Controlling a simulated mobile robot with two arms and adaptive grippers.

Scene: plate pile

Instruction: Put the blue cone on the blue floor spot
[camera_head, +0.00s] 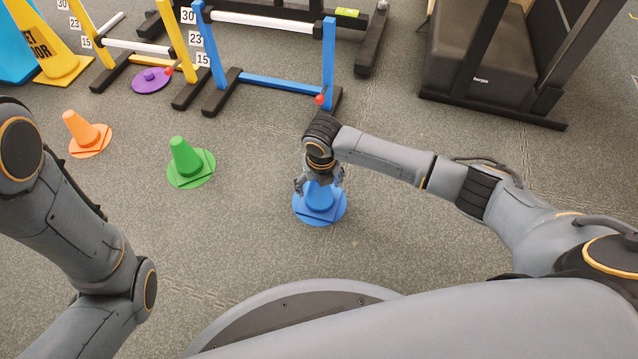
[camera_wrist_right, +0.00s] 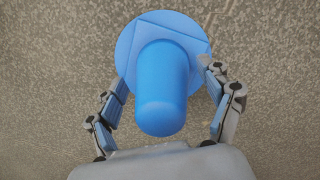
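The blue cone (camera_head: 319,195) stands upright on the floor with its square base on the round blue floor spot (camera_head: 304,217). In the right wrist view the cone (camera_wrist_right: 162,90) points toward the camera, and the rim of the spot (camera_wrist_right: 126,45) shows around its base. My right gripper (camera_head: 320,184) is over the cone. In the wrist view the fingers of this gripper (camera_wrist_right: 164,75) are spread on either side of the cone, with a gap on each side. My left arm shows at the left, but its gripper is out of view.
A green cone (camera_head: 185,157) and an orange cone (camera_head: 80,129) stand on matching spots to the left. A blue hurdle (camera_head: 270,83), a yellow hurdle (camera_head: 140,47) and a purple disc (camera_head: 150,82) lie behind. A treadmill (camera_head: 480,60) is at the back right.

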